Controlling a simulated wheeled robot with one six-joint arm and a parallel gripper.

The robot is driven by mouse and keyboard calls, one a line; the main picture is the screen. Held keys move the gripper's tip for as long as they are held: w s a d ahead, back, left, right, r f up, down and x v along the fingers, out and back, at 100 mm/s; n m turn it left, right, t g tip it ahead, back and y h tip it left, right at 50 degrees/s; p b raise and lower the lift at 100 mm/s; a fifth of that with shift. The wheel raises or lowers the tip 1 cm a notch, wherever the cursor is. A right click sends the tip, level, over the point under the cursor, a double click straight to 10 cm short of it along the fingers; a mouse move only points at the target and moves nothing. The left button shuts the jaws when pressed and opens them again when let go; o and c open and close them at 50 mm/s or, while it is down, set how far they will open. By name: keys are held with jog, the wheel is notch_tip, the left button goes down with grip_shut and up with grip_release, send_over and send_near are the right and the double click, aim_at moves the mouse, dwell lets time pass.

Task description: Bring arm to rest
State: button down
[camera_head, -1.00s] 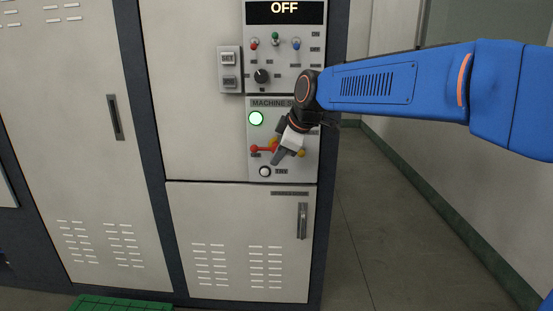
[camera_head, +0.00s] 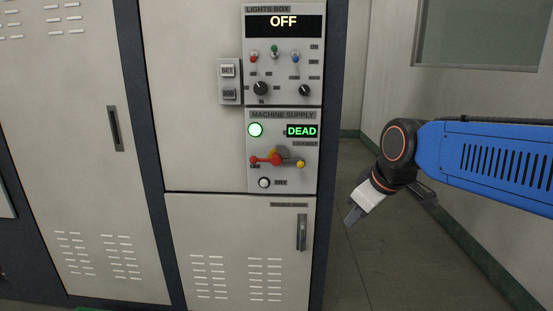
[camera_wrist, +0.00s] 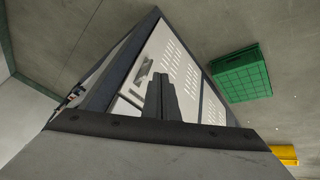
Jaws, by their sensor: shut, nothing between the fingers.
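My gripper (camera_head: 352,215) hangs to the right of the cabinet in the head view, pointing down and left, shut and empty. It is apart from the panels, over the open floor. My blue arm (camera_head: 490,160) reaches in from the right edge. In the wrist view my gripper fingers (camera_wrist: 160,97) show in front of the vented cabinet door (camera_wrist: 180,65).
The lights box (camera_head: 283,52) above reads OFF. A lower door (camera_head: 238,235) has a vertical handle (camera_head: 302,226). A green crate (camera_wrist: 241,75) and a yellow object (camera_wrist: 285,155) lie on the floor in the wrist view. A wall (camera_head: 470,110) stands behind my arm; floor right of the cabinet is clear.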

jog(key=s+d+f+m+h, duration=0.1)
jog(key=s+d+f+m, duration=0.3)
jog(key=s, duration=0.5)
jog(key=s+d+f+m+h, duration=0.1)
jog(key=s+d+f+m, duration=0.3)
jog(key=s+d+f, duration=0.2)
jog(key=s+f, duration=0.2)
jog(key=s, duration=0.2)
jog(key=shift+d+g, duration=0.3)
jog(key=shift+g, duration=0.1)
